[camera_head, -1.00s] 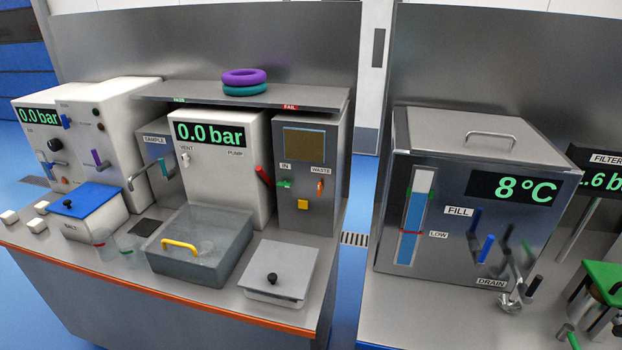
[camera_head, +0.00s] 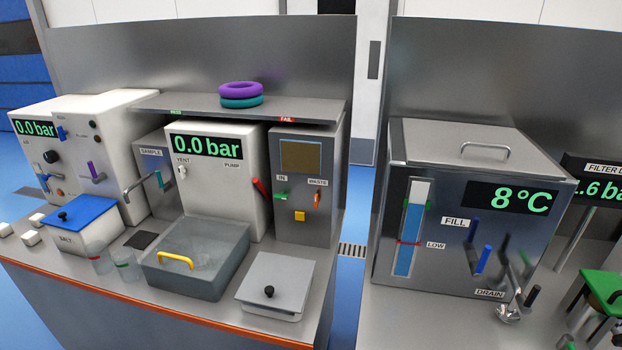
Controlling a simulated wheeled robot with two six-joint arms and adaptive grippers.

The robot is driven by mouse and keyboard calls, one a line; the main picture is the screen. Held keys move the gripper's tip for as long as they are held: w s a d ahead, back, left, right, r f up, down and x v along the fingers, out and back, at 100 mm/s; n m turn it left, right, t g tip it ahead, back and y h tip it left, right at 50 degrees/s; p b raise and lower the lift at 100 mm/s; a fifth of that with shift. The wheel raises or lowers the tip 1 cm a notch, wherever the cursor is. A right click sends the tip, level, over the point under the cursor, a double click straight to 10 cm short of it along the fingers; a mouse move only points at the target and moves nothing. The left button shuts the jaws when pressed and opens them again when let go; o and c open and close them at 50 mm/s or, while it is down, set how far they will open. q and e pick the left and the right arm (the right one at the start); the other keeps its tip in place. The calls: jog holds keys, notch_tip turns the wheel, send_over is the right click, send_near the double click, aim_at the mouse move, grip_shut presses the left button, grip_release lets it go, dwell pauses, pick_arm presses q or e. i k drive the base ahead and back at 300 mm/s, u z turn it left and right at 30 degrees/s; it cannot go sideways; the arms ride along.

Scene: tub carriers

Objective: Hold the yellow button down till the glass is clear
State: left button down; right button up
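The yellow button (camera_head: 299,216) is a small square on the front of the grey steel unit with IN and WASTE labels. Above it on the same front is the glass (camera_head: 302,156), a rectangular window that looks brown and murky, with a thin bluish edge. A green handle (camera_head: 281,196) by IN and an orange handle (camera_head: 317,199) by WASTE sit between them. Nothing touches the button. Neither of my grippers shows in this view.
The white pump unit (camera_head: 214,200) with a red lever stands just left. In front are a grey translucent tub (camera_head: 185,275) with a yellow handle and a lidded plate (camera_head: 275,285). A gap separates this bench from the steel tank (camera_head: 450,240) at right.

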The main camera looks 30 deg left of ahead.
aim_at(298, 216)
jog(key=u, duration=1)
jog(key=i, duration=0.35)
jog(key=z, duration=0.45)
